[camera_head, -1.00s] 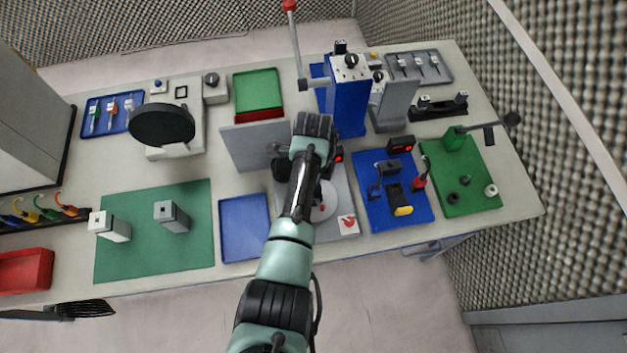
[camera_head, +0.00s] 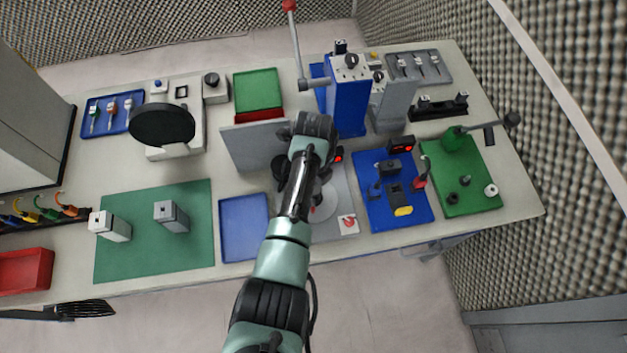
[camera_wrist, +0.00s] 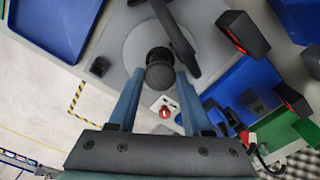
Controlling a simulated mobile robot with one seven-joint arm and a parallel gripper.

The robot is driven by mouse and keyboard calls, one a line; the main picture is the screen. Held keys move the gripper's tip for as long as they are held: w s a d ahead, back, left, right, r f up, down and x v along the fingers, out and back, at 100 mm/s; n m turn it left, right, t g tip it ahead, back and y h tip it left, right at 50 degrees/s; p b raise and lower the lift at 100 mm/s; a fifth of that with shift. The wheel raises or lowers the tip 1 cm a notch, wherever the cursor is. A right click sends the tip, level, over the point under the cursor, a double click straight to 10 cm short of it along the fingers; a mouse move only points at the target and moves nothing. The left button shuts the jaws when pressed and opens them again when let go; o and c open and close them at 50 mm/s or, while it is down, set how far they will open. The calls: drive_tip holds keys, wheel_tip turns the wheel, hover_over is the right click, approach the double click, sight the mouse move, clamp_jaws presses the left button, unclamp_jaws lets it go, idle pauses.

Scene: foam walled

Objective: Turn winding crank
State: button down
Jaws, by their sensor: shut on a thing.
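The winding crank stands on a round grey disc (camera_wrist: 137,40) on a grey base plate. Its round black knob (camera_wrist: 159,74) shows in the wrist view between the blue fingers of my gripper (camera_wrist: 160,76), which is shut on it. A black bar (camera_wrist: 173,32) passes just beyond the knob; how they join is not clear. In the head view the disc (camera_head: 328,202) and base plate (camera_head: 346,191) show to the right of my arm, which hides the crank handle and my fingertips.
A grey upright panel (camera_head: 250,147) stands close behind my wrist, and a tall blue block (camera_head: 348,105) rises behind it to the right. A blue tray (camera_head: 244,228) lies to the left, and a blue board (camera_head: 393,205) with small fixtures lies to the right.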

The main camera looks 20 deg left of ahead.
drive_tip(key=shift+m, duration=3)
drive_tip(key=shift+a+m+b, duration=0.1)
drive_tip(key=shift+m+b, duration=0.6)
drive_tip(key=shift+m, duration=1.1)
drive_tip(key=m+b, duration=0.2)
drive_tip(key=shift+f+b, duration=0.15)
drive_tip(key=shift+b, duration=0.15)
drive_tip(key=m+b, duration=0.1)
drive_tip(key=b, duration=0.3)
drive_tip(key=shift+f+m, duration=0.15)
drive_tip(key=shift+m, duration=0.25)
drive_tip(key=shift+m+b, duration=0.4)
drive_tip(key=shift+b, duration=0.65)
drive_tip(key=shift+m+b, duration=0.3)
drive_tip(key=shift+b, duration=0.4)
drive_tip(key=shift+r+m+b, duration=0.3)
drive_tip(key=shift+b, duration=0.4)
drive_tip(key=shift+c, duration=1.7)
unclamp_jaws()
